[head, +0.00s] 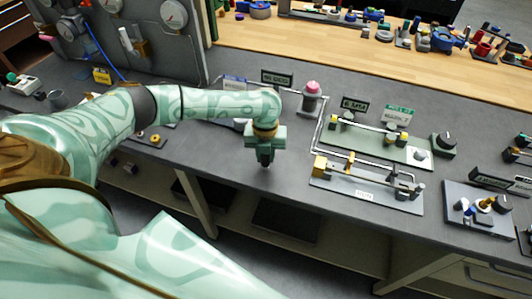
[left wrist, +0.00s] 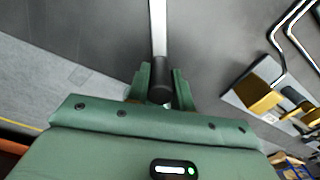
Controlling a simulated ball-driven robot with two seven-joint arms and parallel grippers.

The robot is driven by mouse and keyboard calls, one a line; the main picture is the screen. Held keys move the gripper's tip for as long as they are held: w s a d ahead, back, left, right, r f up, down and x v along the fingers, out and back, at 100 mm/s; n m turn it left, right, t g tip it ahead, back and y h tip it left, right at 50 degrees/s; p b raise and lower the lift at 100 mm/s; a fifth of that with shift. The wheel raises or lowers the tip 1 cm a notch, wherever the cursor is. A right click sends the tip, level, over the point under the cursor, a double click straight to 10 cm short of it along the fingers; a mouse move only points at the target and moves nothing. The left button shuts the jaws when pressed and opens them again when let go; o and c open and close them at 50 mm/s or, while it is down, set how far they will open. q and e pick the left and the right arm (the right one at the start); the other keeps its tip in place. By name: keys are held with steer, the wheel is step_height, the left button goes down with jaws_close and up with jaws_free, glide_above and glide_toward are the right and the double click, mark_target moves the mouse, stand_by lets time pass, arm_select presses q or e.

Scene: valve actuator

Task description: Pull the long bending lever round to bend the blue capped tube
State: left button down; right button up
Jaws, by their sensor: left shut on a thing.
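My left gripper (head: 265,160) hangs above the grey bench near its front edge. In the left wrist view my left gripper (left wrist: 160,88) is shut around the black grip of the long bending lever (left wrist: 159,72). The lever's bright metal bar (left wrist: 158,28) runs straight away from the fingers and leaves the top of that view. In the head view my left forearm covers most of the lever and the place behind it. I cannot make out the blue capped tube in either view. My right gripper is not in view.
To the right stand a grey plate with brass valve parts (head: 364,195), a green plate (head: 405,152) and a pink-topped post (head: 312,88). A bent pipe (left wrist: 290,30) shows in the left wrist view. A gauge panel (head: 130,45) stands at the back left.

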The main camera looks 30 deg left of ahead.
arm_select(q)
steer(key=shift+s+a+r+p, duration=0.2)
steer(key=shift+p, duration=0.15)
steer(key=shift+f, duration=0.2)
steer(key=c, duration=1.2)
jaws_free()
step_height(320, 180, up, 16)
steer(key=p, duration=0.3)
steer(key=shift+r+p, duration=0.15)
steer(key=shift+p, duration=0.15)
